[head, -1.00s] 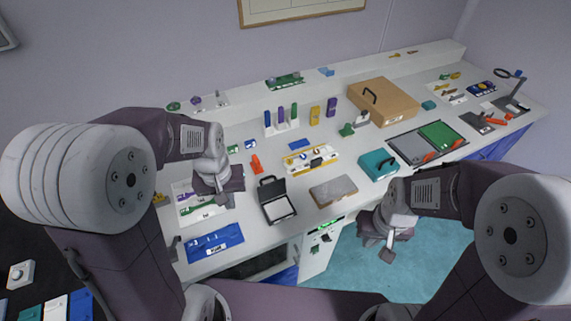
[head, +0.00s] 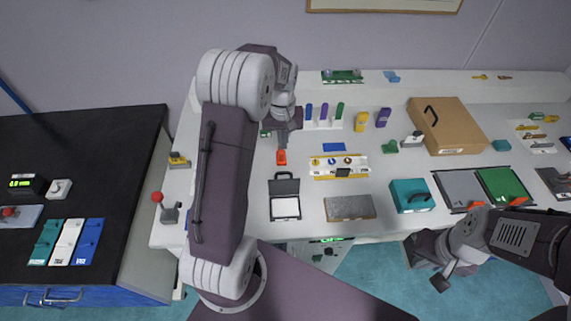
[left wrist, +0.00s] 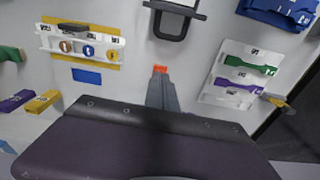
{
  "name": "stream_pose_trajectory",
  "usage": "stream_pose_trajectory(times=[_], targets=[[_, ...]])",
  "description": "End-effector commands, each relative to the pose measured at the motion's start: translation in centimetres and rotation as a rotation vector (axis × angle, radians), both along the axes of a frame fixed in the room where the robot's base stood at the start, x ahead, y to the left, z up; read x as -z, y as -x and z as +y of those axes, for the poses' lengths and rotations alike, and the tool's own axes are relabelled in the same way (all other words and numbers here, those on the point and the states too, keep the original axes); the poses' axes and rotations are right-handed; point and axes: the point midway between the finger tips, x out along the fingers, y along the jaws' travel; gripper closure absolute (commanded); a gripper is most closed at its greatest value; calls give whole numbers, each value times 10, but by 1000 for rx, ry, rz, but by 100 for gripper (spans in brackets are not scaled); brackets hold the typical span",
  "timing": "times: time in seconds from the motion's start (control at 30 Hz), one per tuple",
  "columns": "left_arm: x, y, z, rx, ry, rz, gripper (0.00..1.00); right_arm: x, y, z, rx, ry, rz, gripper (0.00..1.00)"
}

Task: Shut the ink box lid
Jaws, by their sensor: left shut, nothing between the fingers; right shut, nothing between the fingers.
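The ink box appears to be the small black case (head: 285,208) with a white pad inside, near the table's front. Its lid (head: 284,186) stands open at the back, with a handle on top. Part of the case (left wrist: 174,20) shows at the top of the left wrist view, cut off by the frame. My left gripper (head: 281,146) is shut and empty, behind the case and close to an orange object (head: 281,158); its fingers also show in the left wrist view (left wrist: 161,85). My right gripper (head: 440,283) is shut and empty, low beyond the table's front edge.
Right of the case are a grey slab (head: 349,207) and a teal box (head: 411,196). A white-and-yellow rack (head: 324,173) lies behind the slab. A large cardboard-brown case (head: 450,125) stands farther right. A dark-topped cabinet (head: 110,150) is at left.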

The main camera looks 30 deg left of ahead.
Motion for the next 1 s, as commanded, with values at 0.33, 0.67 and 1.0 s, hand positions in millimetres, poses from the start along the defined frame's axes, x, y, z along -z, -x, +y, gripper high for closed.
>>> stream_pose_trajectory(times=[0.33,0.67,1.0], targets=[[75,-3,1,1,1,4,100,-5,0,0,0,0,0,100],[74,26,-16,2,0,0,100,-17,0,0,0,0,0,100],[74,29,-18,1,-1,-1,100,-17,0,0,0,0,0,100]])
